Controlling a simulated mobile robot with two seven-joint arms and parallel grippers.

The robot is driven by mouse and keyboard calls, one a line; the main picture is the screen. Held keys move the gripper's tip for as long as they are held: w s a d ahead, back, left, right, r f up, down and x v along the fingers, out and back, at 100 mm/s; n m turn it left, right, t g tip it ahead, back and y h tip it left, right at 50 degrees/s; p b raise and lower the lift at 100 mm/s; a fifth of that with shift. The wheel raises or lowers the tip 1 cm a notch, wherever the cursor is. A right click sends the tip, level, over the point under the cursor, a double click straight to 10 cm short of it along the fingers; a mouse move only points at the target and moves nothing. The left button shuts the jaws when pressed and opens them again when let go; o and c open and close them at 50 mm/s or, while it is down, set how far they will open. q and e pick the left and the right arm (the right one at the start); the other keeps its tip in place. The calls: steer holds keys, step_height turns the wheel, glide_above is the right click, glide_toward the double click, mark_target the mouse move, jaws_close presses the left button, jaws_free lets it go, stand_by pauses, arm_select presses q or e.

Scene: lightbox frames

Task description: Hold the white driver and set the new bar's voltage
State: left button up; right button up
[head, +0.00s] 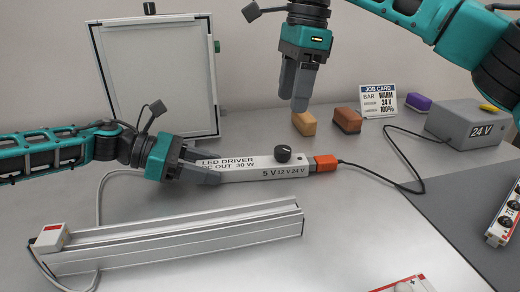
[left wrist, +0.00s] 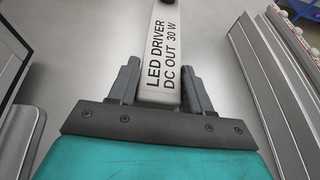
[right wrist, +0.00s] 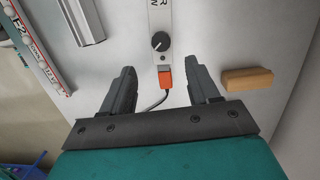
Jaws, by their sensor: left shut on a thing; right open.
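The white driver (head: 245,164) lies on the bench, printed "LED DRIVER DC OUT 30 W" and "5 V 12 V 24 V". It also shows in the left wrist view (left wrist: 164,55). My left gripper (head: 205,168) is shut on its left end; in the left wrist view the fingers flank it. A dark knob (head: 283,155) stands on the driver near its right end; its exact setting is too small to tell. An orange plug (head: 326,163) sits at that end. My right gripper (head: 297,98) is open and empty, pointing down above and behind the knob. The knob also shows in the right wrist view (right wrist: 160,41).
A grey 24 V box (head: 470,125) stands at right, cabled to the plug. Orange (head: 304,123), brown (head: 347,120) and purple (head: 417,102) blocks lie behind. A long aluminium bar (head: 180,240) lies in front; a framed panel (head: 155,75) stands behind.

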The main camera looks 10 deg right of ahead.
mark_target(283, 149)
steer(key=shift+m+h, duration=0.7)
steer(key=shift+h, duration=0.1)
steer(key=f, duration=0.3)
steer(key=a+f, duration=0.1)
steer(key=f, duration=0.7)
steer(key=shift+s+a, duration=0.2)
steer(key=shift+a, duration=0.05)
steer(key=c, duration=1)
steer(key=shift+c, duration=0.2)
